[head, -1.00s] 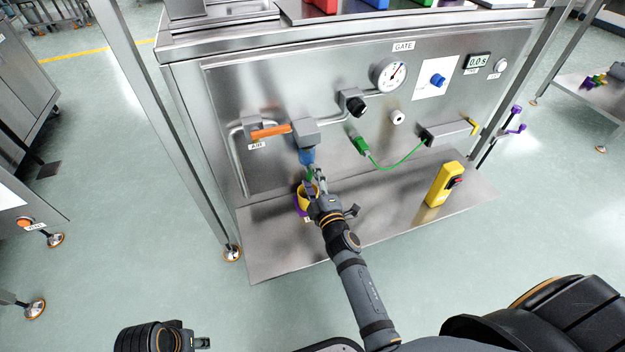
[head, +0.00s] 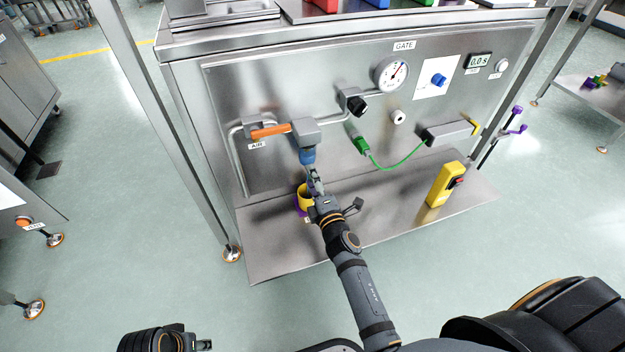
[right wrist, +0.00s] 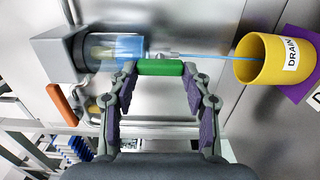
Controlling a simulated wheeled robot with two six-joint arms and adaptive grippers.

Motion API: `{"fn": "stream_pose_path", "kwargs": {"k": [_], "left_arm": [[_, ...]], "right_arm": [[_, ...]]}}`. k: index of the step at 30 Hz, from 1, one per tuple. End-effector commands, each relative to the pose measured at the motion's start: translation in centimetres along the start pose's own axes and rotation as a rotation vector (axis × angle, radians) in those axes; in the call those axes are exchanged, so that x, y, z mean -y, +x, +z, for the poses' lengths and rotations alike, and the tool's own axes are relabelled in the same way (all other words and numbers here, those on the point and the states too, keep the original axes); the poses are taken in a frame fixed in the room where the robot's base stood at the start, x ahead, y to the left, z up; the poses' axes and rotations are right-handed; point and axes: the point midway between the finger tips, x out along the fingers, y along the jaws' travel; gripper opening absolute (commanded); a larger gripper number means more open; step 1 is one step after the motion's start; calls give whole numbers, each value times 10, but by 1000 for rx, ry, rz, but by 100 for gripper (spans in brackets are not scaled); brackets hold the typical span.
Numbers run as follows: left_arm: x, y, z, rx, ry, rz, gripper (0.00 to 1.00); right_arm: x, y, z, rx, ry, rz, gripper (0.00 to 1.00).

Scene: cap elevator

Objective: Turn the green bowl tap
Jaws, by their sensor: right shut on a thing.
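The green bowl tap (right wrist: 160,68) is a short green bar under the clear blue bowl (right wrist: 115,48) of the air unit. My right gripper (right wrist: 160,72) is shut on its two ends. A thin blue stream runs from the tap's side of the bowl into the yellow cup (right wrist: 262,60) marked DRAIN. In the head view the blue bowl (head: 308,157) hangs on the panel just above my right gripper (head: 314,178), which hides the tap. The yellow cup (head: 303,195) stands just beside the fingers.
An orange lever (head: 270,131) sits left of the bowl. A black knob (head: 357,105), a gauge (head: 391,75) and a green plug (head: 362,146) with a cord are to the right. A yellow box (head: 444,184) stands on the steel shelf (head: 380,213), whose middle is clear.

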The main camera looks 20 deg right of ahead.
Motion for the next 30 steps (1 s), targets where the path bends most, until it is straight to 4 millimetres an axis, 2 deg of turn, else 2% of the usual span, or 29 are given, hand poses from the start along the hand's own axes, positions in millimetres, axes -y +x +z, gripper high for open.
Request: {"fn": "stream_pose_path", "kwargs": {"k": [5, 6, 11, 26, 30], "left_arm": [[0, -1, -1, -4, 0, 0, 40], [0, -1, -1, -4, 0, 0, 40], [0, -1, -1, -4, 0, 0, 40], [0, 0, -1, 0, -1, 0, 40], [0, -3, -1, 0, -1, 0, 40]], "right_arm": [[2, -1, 0, -1, -3, -3, 17], [2, -1, 0, -1, -3, -3, 51], [1, 0, 0, -1, -2, -2, 72], [0, 0, 0, 0, 8, -1, 72], [-2, 0, 0, 0, 138, -1, 72]]}}
